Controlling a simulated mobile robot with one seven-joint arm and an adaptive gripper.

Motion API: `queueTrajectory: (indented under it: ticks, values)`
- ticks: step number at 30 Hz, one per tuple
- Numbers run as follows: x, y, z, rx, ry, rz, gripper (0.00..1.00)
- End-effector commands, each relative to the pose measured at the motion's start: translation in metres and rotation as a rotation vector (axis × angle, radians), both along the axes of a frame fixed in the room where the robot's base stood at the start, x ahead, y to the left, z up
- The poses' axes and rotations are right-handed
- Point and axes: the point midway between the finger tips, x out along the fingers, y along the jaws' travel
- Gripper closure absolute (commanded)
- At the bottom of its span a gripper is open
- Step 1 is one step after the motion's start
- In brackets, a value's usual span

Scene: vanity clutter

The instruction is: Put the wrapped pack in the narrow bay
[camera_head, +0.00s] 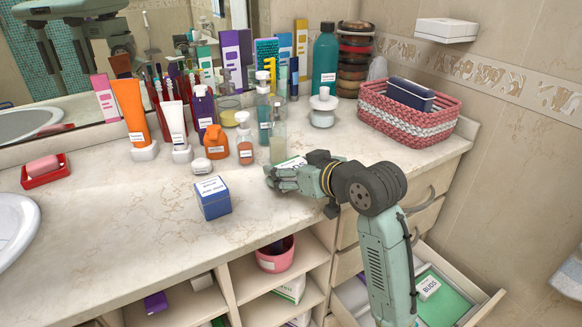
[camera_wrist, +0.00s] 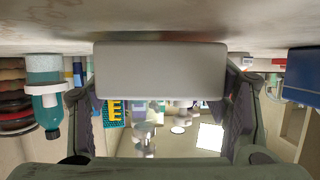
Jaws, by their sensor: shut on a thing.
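My gripper (camera_head: 284,180) is low over the front of the marble counter, shut on a white pack with green marking (camera_head: 291,163). In the wrist view the pack's plain pale face (camera_wrist: 160,70) fills the space between the two fingers (camera_wrist: 163,105), close to the counter surface. The head view shows only part of the pack, because the fingers cover the rest. I cannot tell whether it touches the counter. Open bays (camera_head: 305,244) lie under the counter, and the open drawer (camera_head: 478,308) has divided compartments. I cannot tell which is the narrow bay.
A blue and white box (camera_head: 213,199) stands left of my gripper. Bottles, including a clear pump bottle (camera_head: 278,140), stand behind it. A pink woven basket (camera_head: 402,118) is at the back right. A pink bowl (camera_head: 276,259) sits in a bay, and a buds box (camera_head: 428,288) in the drawer.

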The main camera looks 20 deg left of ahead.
Motion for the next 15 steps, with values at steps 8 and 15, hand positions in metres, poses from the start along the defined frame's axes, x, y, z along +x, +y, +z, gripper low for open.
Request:
queueTrajectory:
  ticks: [8,15]
  values:
    - [-0.0001,0.0,-0.0059,0.0,0.0,0.0,0.28]
    - [-0.0002,-0.0001,-0.0056,0.0,0.0,0.0,0.12]
